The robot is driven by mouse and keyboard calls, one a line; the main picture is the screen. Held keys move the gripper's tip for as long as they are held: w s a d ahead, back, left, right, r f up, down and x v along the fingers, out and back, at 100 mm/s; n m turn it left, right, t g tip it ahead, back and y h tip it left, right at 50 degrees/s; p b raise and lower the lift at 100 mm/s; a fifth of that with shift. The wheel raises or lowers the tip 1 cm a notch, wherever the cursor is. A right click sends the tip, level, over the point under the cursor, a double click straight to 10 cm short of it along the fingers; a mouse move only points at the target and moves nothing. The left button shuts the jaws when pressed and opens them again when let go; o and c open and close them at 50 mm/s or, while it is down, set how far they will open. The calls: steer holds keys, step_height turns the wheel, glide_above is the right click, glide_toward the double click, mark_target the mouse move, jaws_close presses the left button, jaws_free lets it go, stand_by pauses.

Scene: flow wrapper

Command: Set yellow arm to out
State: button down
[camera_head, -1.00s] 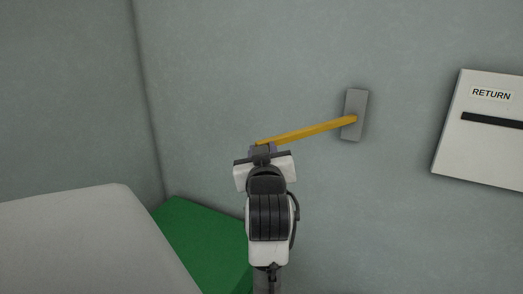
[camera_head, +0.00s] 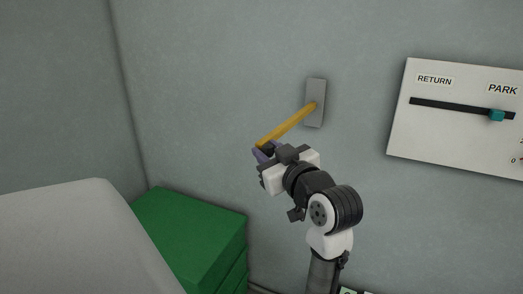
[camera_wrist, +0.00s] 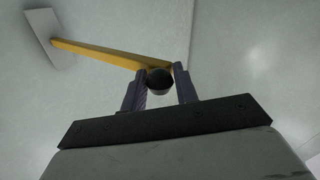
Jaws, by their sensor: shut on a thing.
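The yellow arm (camera_head: 287,127) is a slim bar that runs from a grey wall plate (camera_head: 316,103) down and left to its free end. My gripper (camera_head: 262,152) is at that free end. In the wrist view the yellow arm (camera_wrist: 100,54) comes in from its plate (camera_wrist: 48,38) at the upper left. A dark round knob (camera_wrist: 159,80) at its end sits between the two fingers of my gripper (camera_wrist: 160,84), which is shut on it. In the head view my gripper hides the knob.
A white panel (camera_head: 440,140) with RETURN and PARK labels and a teal slider (camera_head: 496,115) is on the wall at right. A green stepped block (camera_head: 190,230) and a pale rounded body (camera_head: 70,235) stand at lower left.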

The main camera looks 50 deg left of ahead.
steer(key=shift+w+d+r, duration=0.2)
steer(key=shift+w+d, duration=0.55)
steer(key=shift+d, duration=0.1)
steer(key=c, duration=1.1)
jaws_free()
steer(key=shift+w+f, duration=0.1)
steer(key=shift+g, duration=0.3)
steer(key=shift+s+a+f, duration=0.1)
steer(key=shift+s, duration=0.1)
steer(key=s+d+b, duration=0.1)
steer(key=d, duration=0.3)
steer(key=d+b, duration=0.1)
steer(key=d, duration=0.4)
steer(key=s+d+b, duration=0.1)
steer(key=d, duration=0.3)
steer(key=shift+s+d+b, duration=0.3)
steer(key=shift+s, duration=0.05)
